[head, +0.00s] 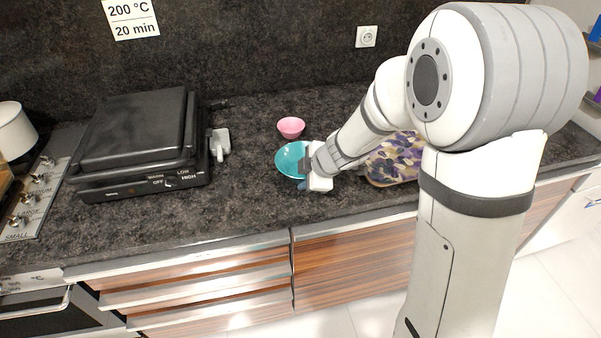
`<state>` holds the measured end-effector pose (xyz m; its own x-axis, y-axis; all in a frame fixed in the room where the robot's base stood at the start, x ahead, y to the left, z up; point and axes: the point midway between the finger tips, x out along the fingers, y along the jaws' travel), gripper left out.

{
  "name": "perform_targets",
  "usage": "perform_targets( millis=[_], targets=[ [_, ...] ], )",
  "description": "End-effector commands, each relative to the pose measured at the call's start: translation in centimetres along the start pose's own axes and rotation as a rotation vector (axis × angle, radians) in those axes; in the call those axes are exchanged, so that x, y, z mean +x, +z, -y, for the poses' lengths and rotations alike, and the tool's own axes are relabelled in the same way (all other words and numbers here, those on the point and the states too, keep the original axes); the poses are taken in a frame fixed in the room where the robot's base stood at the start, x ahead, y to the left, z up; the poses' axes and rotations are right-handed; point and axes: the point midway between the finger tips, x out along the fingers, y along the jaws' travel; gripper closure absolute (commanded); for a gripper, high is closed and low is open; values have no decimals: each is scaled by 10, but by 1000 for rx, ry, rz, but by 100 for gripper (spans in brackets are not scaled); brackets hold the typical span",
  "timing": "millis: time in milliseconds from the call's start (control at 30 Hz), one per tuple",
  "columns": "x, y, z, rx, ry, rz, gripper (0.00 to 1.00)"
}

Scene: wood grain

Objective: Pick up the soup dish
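A shallow round turquoise dish (287,161), which looks like the soup dish, lies on the dark countertop (250,200). My gripper (303,176) is over the dish's right front edge and hides part of it. The fingers are small and dark in this view. I cannot tell whether they are open or shut, or whether they touch the dish.
A small pink bowl (291,127) stands just behind the dish. A patterned board (394,160) lies to the right, partly behind my arm. The counter front left of the dish is clear.

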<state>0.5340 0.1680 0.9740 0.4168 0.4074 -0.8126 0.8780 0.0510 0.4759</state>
Motion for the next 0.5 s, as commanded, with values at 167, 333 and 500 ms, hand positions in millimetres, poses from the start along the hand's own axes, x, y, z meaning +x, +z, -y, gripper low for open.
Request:
perform_targets(
  millis=[167,333,500],
  targets=[
    [20,1,0,0,0,0,70],
    [19,0,-1,1,1,0,70],
    [19,1,-1,2,1,1,83]
  ],
)
